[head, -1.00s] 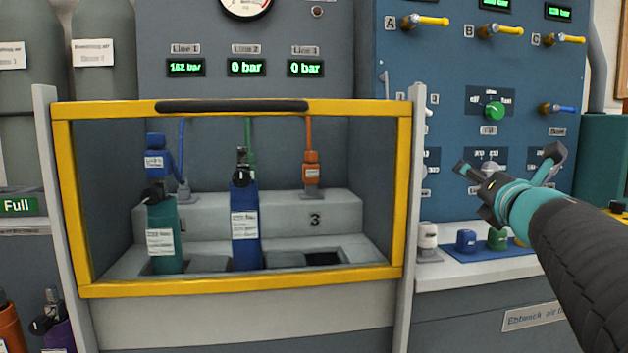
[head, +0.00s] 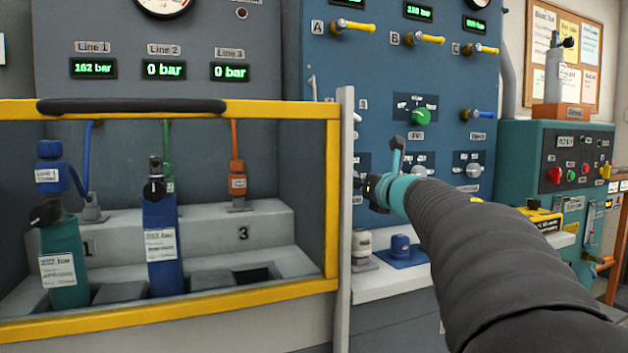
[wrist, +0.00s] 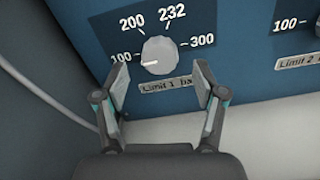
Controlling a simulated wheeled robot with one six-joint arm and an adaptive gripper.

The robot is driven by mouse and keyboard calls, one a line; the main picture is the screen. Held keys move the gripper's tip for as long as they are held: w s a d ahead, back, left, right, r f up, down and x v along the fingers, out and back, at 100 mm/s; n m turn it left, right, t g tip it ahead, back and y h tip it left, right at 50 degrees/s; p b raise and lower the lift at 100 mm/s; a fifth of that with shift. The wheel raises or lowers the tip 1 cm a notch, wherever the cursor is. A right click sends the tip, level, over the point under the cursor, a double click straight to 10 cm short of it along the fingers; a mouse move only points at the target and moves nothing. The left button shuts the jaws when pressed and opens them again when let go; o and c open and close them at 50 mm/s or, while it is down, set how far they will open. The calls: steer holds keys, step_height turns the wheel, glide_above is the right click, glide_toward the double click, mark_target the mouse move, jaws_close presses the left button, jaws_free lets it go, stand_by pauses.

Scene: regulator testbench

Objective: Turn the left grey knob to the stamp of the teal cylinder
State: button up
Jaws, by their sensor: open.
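The left grey knob (wrist: 160,55) sits on the blue panel in the wrist view, above a "Limit 1 bar" label. Its scale reads 100, 200, 232 and 300, and its pale mark points left, near 100. My gripper (wrist: 159,88) is open, with one finger on each side below the knob and nothing between them. In the head view my gripper (head: 378,168) is at the panel and the left knob is hidden. The teal cylinder (head: 66,296) stands in the left slot behind the yellow frame. Its white label (head: 60,268) is too small to read.
A blue cylinder (head: 162,215) stands in the middle slot. A grey post (head: 346,220) rises close left of my gripper. Two more grey knobs, including the middle one (head: 417,172), are to the right. A white shelf (head: 385,282) with small caps lies below the panel.

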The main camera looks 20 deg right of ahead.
steer(key=w, duration=0.3)
steer(key=shift+w, duration=0.15)
